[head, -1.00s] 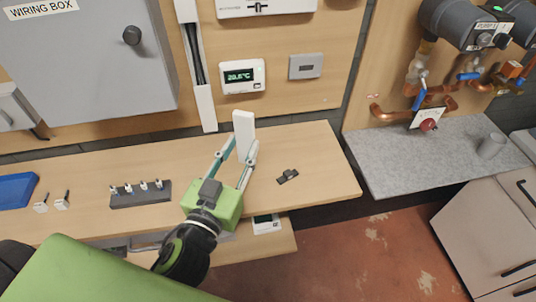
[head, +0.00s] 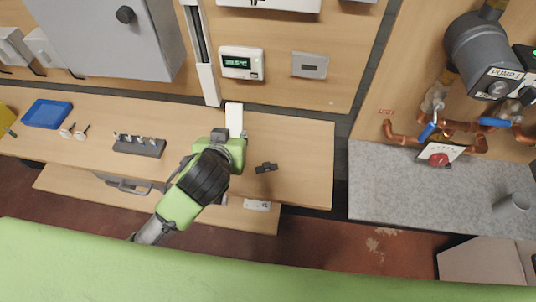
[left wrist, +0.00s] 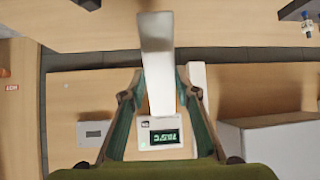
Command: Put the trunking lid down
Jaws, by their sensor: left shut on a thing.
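The trunking lid is a plain white strip (head: 234,118) above the back of the wooden workbench (head: 298,150). My left gripper (head: 234,137) is shut on the lid; its green body and wrist hide the lid's lower end and the fingers in the head view. In the left wrist view the lid (left wrist: 156,55) stands out between the two teal fingers (left wrist: 160,97). I cannot tell whether the lid touches the bench. The white wall trunking (head: 198,35) shows dark cables inside, with a closed white section (head: 208,85) below. My right gripper is not in view.
A small dark part (head: 266,168) lies on the bench right of my gripper. A dark block with several small pieces (head: 139,147) and a blue tray (head: 47,113) lie to the left. A thermostat (head: 241,63) hangs behind. The bench's right end is mostly clear.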

